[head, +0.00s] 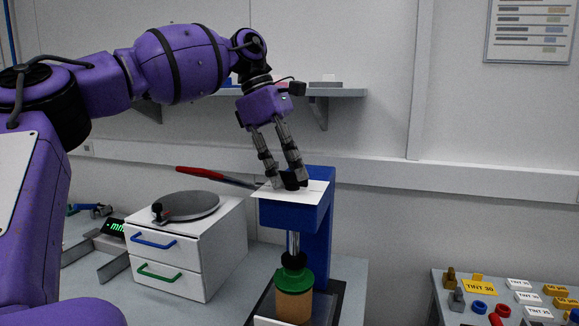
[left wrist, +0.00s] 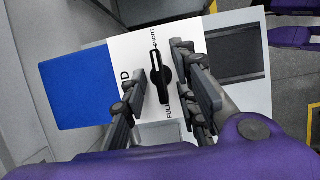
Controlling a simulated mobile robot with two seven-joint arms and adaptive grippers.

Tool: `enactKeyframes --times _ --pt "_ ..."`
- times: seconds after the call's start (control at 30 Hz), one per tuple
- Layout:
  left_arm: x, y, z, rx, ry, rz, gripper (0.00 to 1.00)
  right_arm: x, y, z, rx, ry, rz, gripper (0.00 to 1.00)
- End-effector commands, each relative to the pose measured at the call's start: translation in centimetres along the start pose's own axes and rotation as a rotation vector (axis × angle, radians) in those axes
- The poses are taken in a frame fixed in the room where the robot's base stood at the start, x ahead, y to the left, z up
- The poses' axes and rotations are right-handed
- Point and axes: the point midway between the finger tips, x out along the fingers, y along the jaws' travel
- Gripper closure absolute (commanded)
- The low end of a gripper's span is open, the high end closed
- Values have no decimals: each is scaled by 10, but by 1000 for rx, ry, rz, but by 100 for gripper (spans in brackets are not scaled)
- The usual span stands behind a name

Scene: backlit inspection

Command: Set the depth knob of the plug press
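The plug press is a blue frame (head: 318,225) with a white plate (head: 315,190) on top; its blue top also shows in the left wrist view (left wrist: 78,90). On the plate, the depth knob (left wrist: 161,75) is a black dial with a long bar and a white mark, printed labels "SHORT" and "FULL" near its ends. My left gripper (head: 288,180) points down over the plate. In the left wrist view its fingers stand on both sides of the knob, with gaps visible. Contact cannot be told. In the head view the fingers mostly hide the knob. My right gripper is not in view.
A lever with a red handle (head: 200,173) reaches left from the press. Below the press head stands a green-topped tan cylinder (head: 294,300). A white drawer cabinet (head: 205,250) is at left. A side table (head: 450,315) with labelled tint blocks is at right. A shelf (head: 340,92) hangs behind.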

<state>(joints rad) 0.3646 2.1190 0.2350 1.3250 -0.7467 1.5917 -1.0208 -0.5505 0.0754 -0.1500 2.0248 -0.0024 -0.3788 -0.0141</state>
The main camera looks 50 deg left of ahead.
Motion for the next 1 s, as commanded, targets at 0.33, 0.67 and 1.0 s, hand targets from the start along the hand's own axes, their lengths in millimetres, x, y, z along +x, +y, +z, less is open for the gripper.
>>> enactKeyframes --times 0.33,0.67,1.0 --pt "0 0 0 0 0 0 100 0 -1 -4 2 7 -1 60" --pt "-2 -1 1 -25 -2 12 100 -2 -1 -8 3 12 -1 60" --pt "-7 -4 4 -210 -7 93 100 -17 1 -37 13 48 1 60"
